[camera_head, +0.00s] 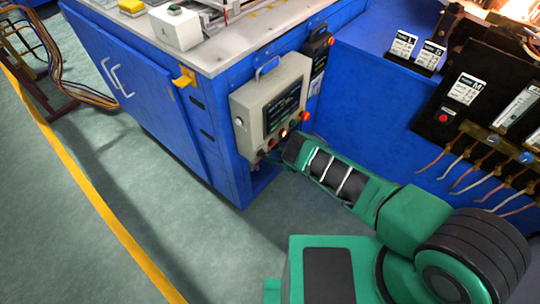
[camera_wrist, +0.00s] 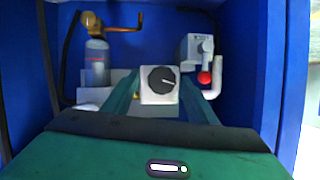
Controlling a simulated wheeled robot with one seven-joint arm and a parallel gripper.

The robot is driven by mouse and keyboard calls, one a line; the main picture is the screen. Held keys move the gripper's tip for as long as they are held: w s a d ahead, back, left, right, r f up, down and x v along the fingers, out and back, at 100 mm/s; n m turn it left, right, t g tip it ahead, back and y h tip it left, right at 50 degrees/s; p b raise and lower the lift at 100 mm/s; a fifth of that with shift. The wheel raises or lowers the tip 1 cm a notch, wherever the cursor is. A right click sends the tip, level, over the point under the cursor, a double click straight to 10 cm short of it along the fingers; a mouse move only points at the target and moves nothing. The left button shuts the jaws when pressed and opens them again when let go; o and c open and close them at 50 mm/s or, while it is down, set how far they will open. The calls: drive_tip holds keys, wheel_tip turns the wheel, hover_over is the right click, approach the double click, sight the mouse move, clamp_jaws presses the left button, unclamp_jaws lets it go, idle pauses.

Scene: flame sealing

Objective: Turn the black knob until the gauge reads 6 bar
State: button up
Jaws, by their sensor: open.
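The black knob (camera_wrist: 164,80) is a round dial with a light pointer mark, on a white square plate (camera_wrist: 146,98) inside a blue cabinet, in the wrist view. The pointer mark points right and slightly down. My gripper (camera_wrist: 160,84) is open; its two green fingers lie to the left and right of the plate in the picture. I cannot tell how far the tips are from the knob. In the head view the arm's end reaches under the control panel (camera_head: 270,98), where the knob is hidden. I cannot make out a readable gauge in either view.
In the wrist view, a brass lever valve (camera_wrist: 93,24) on a grey cylinder (camera_wrist: 96,65) stands left, and a red ball (camera_wrist: 205,77) by a white pipe (camera_wrist: 218,75) is right. Blue cabinet walls (camera_wrist: 270,60) close in both sides.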

drive_tip(key=c, duration=1.1)
drive_tip(key=shift+o, duration=0.2)
drive_tip(key=shift+d, duration=0.15)
drive_tip(key=shift+s, duration=0.1)
